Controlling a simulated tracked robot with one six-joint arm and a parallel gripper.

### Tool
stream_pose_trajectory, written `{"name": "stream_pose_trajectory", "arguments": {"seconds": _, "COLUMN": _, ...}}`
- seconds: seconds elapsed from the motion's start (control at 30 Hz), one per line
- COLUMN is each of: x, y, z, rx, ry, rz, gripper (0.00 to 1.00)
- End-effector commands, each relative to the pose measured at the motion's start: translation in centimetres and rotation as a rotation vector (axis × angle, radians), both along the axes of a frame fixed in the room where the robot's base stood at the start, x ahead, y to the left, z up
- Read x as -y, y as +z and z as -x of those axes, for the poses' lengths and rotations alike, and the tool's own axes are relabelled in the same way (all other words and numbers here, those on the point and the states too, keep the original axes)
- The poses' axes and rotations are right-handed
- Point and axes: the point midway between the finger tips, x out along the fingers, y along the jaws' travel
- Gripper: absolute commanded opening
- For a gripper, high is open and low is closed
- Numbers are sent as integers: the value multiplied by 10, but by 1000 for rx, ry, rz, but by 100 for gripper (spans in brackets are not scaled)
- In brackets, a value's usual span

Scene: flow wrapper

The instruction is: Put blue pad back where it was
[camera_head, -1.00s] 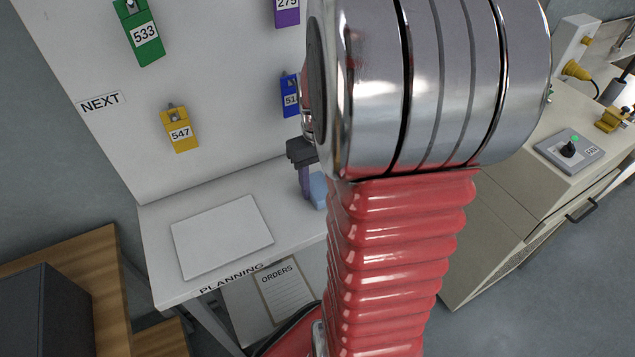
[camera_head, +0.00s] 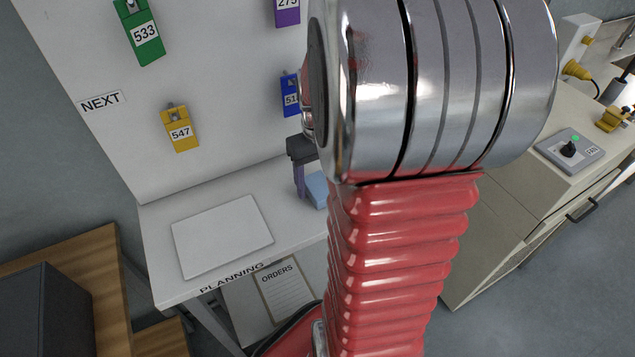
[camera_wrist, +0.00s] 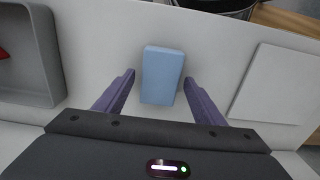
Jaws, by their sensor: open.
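The blue pad (camera_wrist: 162,75) is a light blue block lying on the white planning table. In the wrist view it sits between and slightly ahead of the purple fingers of my gripper (camera_wrist: 158,92), with a gap on both sides. My gripper is open and holds nothing. In the head view the blue pad (camera_head: 317,188) is partly hidden behind my arm, and my gripper (camera_head: 302,180) is just left of it, low over the table.
A flat white panel (camera_head: 222,236) lies on the planning table (camera_head: 160,225), left of my gripper. A grey tray (camera_wrist: 50,55) is at left in the wrist view. The upright board behind carries numbered tags, including a yellow one (camera_head: 180,128) and a green one (camera_head: 140,33).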

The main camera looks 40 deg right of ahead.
Motion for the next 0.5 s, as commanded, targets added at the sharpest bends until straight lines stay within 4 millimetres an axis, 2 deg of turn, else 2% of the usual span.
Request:
{"name": "stream_pose_trajectory", "arguments": {"seconds": 0.17, "x": 0, "y": 23, "z": -1, "rx": 4, "ry": 0, "rz": 2, "gripper": 63}}
{"name": "stream_pose_trajectory", "arguments": {"seconds": 0.5, "x": 1, "y": 82, "z": -1, "rx": 3, "ry": -1, "rz": 3, "gripper": 63}}
